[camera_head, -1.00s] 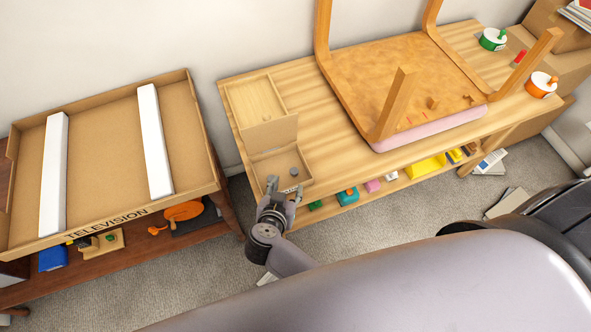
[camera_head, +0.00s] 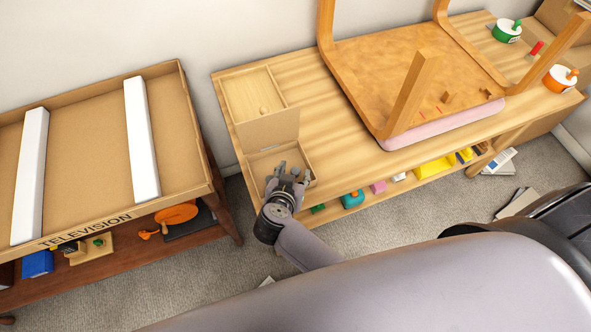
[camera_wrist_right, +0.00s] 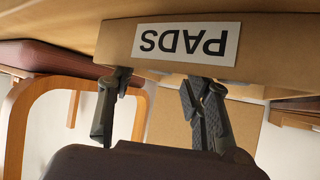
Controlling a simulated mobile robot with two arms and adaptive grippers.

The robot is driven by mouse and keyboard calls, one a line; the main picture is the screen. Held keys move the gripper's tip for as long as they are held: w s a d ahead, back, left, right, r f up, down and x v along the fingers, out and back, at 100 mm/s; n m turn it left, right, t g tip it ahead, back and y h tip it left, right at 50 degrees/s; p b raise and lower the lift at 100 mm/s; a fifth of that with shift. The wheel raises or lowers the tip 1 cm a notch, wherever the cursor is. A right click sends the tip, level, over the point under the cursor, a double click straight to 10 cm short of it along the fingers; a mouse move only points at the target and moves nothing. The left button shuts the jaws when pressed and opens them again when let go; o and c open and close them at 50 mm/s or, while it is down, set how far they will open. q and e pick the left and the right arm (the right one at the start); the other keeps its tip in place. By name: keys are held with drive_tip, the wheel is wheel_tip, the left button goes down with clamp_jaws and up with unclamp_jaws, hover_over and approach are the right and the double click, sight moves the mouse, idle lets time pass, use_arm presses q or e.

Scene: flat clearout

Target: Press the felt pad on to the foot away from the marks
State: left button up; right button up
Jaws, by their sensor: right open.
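My right gripper (camera_head: 287,171) is open and empty at the box's front wall, partly covering that compartment. I cannot make out a felt pad there. In the right wrist view its fingers (camera_wrist_right: 158,88) are spread before the wall with an upside-down "PADS" label (camera_wrist_right: 186,43). An upturned chair (camera_head: 385,65) rests on the bench, legs up. Its near leg's foot (camera_head: 428,54) shows bare wood; red marks (camera_head: 422,110) lie on the seat underside. My left gripper is not in view.
A "TELEVISION" carton (camera_head: 82,100) with two white strips stands left on a dark table. Green (camera_head: 507,33) and orange (camera_head: 556,80) tubs and a red stick (camera_head: 537,48) sit at the bench's right. Small coloured items fill the shelf below. Bare bench top lies between box and chair.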

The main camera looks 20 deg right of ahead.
drive_tip(key=shift+s+a+r, duration=0.1)
drive_tip(key=shift+s+r, duration=0.1)
drive_tip(key=shift+s, duration=0.05)
drive_tip(key=shift+c, duration=0.5)
drive_tip(key=shift+w+f, duration=0.1)
drive_tip(key=c, duration=0.5)
drive_tip(key=shift+c, duration=1.1)
